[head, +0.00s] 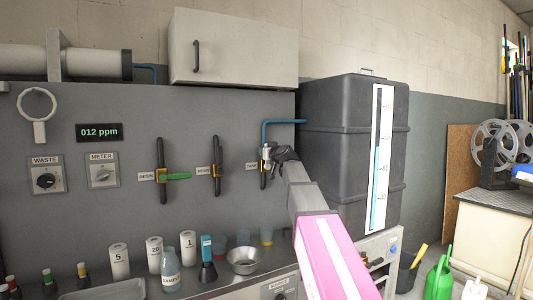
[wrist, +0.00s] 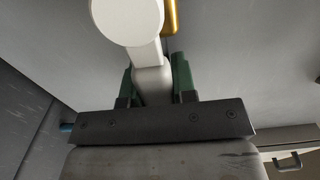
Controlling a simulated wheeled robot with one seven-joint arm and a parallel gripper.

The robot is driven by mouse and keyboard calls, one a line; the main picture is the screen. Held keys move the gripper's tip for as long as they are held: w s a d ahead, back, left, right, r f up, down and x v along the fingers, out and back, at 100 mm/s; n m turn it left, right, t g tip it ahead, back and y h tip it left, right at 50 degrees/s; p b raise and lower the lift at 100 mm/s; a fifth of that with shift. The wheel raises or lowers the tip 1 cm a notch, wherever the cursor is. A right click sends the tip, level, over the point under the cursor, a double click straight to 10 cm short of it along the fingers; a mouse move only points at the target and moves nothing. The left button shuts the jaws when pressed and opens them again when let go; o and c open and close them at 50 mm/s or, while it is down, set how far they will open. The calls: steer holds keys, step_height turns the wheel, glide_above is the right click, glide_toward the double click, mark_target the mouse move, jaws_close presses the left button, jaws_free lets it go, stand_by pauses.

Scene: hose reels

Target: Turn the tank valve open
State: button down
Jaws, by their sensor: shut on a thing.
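The rightmost of three wall valves stands beside the dark tank (head: 340,150), under a blue pipe, with a small label too small to read. Its pale metal part (head: 266,153) shows just left of my gripper (head: 274,158), and a bit of yellow fitting shows below. In the wrist view, my gripper (wrist: 160,82) has its green finger pads on both sides of the valve's light grey handle (wrist: 150,70), shut on it. A white round end (wrist: 127,18) and a yellow part (wrist: 170,16) lie beyond. My gripper hides part of the valve in the head view.
Two other valves hang to the left, one with a green handle (head: 177,176), one dark (head: 217,168). Below, the counter holds white canisters (head: 154,251), a bottle (head: 171,270) and a metal bowl (head: 243,261). A cabinet (head: 235,48) hangs above.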

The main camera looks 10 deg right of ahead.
stand_by(0.3)
steer(key=c, duration=0.9)
jaws_free()
steer(key=shift+s, duration=0.1)
steer(key=v, duration=1)
steer(key=shift+s+d+f, duration=0.1)
steer(key=shift+s+d, duration=0.05)
steer(key=shift+s, duration=0.15)
